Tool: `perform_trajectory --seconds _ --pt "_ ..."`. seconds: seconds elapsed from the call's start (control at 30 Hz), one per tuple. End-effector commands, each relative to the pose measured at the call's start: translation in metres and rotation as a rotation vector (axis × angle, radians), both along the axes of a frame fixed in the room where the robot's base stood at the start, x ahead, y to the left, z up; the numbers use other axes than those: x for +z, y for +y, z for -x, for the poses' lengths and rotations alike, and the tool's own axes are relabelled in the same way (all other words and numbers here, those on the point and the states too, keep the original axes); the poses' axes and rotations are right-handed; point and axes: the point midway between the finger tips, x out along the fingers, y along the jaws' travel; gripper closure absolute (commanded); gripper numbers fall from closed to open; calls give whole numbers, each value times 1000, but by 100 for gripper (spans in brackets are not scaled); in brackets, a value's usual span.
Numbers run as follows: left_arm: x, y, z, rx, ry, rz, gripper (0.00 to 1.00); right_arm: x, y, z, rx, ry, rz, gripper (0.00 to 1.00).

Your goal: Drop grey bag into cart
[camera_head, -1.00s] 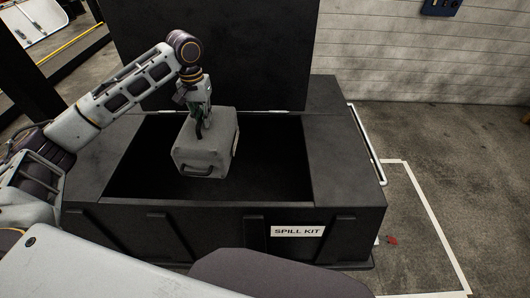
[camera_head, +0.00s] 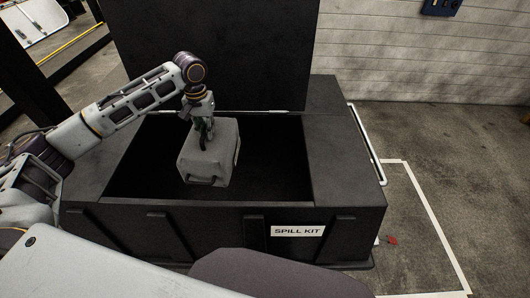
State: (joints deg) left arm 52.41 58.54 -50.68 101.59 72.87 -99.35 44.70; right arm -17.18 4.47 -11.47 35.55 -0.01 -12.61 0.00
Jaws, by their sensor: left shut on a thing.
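A boxy grey bag (camera_head: 205,163) with a dark handle hangs from my left gripper (camera_head: 204,134) in the head view. The gripper is shut on the bag's top, its fingers partly hidden against it. The bag is over the opening of a large black open-topped cart (camera_head: 342,172) labelled "SPILL KIT". I cannot tell whether the bag touches the cart's dark floor. My right gripper is not in view.
The cart's black lid (camera_head: 215,60) stands raised behind the opening. A metal rail (camera_head: 367,146) runs along its right side. White floor lines (camera_head: 437,228) and a small red object (camera_head: 392,240) lie to the right, where the floor is mostly clear.

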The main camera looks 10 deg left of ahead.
Motion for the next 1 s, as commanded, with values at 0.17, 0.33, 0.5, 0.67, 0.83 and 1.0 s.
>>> perform_trajectory --seconds 0.17,0.33,0.5,0.67,0.83,1.0 --pt "-1 0 -1 0 -5 1 100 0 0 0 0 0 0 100" --pt "-1 0 -1 0 -6 1 100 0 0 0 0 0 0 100" --pt "-1 0 -1 0 -6 1 82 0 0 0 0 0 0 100" --pt "-2 0 -1 0 -4 0 62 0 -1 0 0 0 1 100" --pt "-3 0 0 0 -2 1 62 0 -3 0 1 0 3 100" --pt "-5 0 1 0 4 0 62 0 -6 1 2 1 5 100"
